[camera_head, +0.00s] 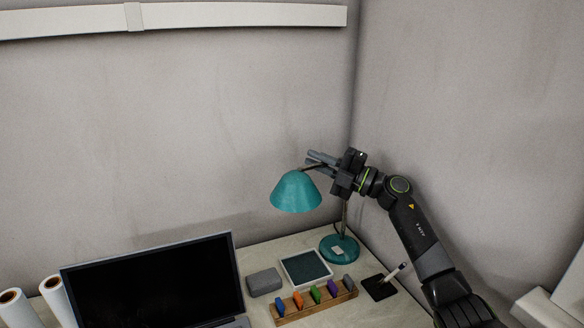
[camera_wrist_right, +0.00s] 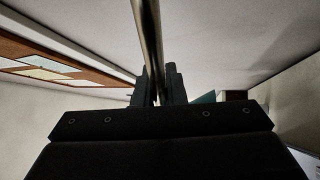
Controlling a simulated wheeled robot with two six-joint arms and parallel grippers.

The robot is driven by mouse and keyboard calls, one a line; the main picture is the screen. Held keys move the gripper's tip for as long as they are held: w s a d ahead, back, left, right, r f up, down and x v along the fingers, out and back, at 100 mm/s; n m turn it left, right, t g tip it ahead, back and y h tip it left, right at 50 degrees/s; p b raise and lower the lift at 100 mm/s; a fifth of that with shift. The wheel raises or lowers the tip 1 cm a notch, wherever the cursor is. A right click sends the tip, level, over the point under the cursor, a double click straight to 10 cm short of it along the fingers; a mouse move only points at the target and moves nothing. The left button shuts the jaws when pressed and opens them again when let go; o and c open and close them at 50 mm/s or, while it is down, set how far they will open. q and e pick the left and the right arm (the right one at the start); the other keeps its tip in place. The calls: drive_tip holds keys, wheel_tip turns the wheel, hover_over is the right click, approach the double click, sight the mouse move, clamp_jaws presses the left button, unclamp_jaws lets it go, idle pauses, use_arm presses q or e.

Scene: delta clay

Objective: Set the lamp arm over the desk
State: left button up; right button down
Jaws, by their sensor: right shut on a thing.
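The teal desk lamp has a round base (camera_head: 340,248) at the back right of the desk (camera_head: 352,308) and a thin upright post. Its teal shade (camera_head: 296,192) hangs at the left end of the lamp arm, above the back of the desk. My right gripper (camera_head: 320,161) is up at the lamp arm beside the shade. In the right wrist view a metal rod, the lamp arm (camera_wrist_right: 147,40), runs between the two fingers of my right gripper (camera_wrist_right: 157,85), which are shut on it. My left gripper is not in view.
A laptop (camera_head: 152,285) stands at the left, with white rolls (camera_head: 55,298) beside it. A grey box (camera_head: 264,282), a framed pad (camera_head: 305,267), a wooden rack of coloured pieces (camera_head: 316,302) and a pen on a dark stand (camera_head: 380,288) lie below the lamp. Walls close the corner.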

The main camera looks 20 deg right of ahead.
drive_tip(key=shift+s, duration=0.15)
drive_tip(key=c, duration=1.7)
unclamp_jaws()
drive_tip(key=shift+o, duration=1.1)
drive_tip(key=shift+f, duration=0.1)
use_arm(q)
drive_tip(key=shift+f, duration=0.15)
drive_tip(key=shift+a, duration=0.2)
